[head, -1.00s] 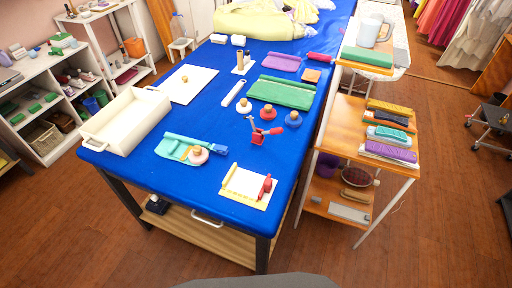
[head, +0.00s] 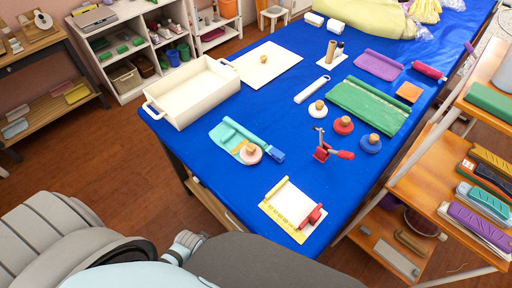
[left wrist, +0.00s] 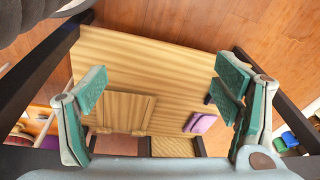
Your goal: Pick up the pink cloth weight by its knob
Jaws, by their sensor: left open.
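The pink cloth weight (head: 250,154) is a flat pale-pink disc with a round wooden knob on top. It sits upright on the right part of a teal cloth (head: 224,133) with an orange patch, on the blue table. My left gripper (head: 182,246) is partly visible at the bottom of the head view, beyond the table's near-left edge and well apart from the weight. In the left wrist view its green-padded fingers (left wrist: 162,98) are wide apart with nothing between them. The pink weight is not in that view. My right gripper is not in view.
White, red (head: 343,125) and blue (head: 371,144) weights and a red clamp (head: 323,152) stand right of the pink one. A cream tray (head: 196,94) lies behind left, a small board (head: 291,206) in front. The wrist view shows a wooden lower shelf (left wrist: 150,58) between dark legs.

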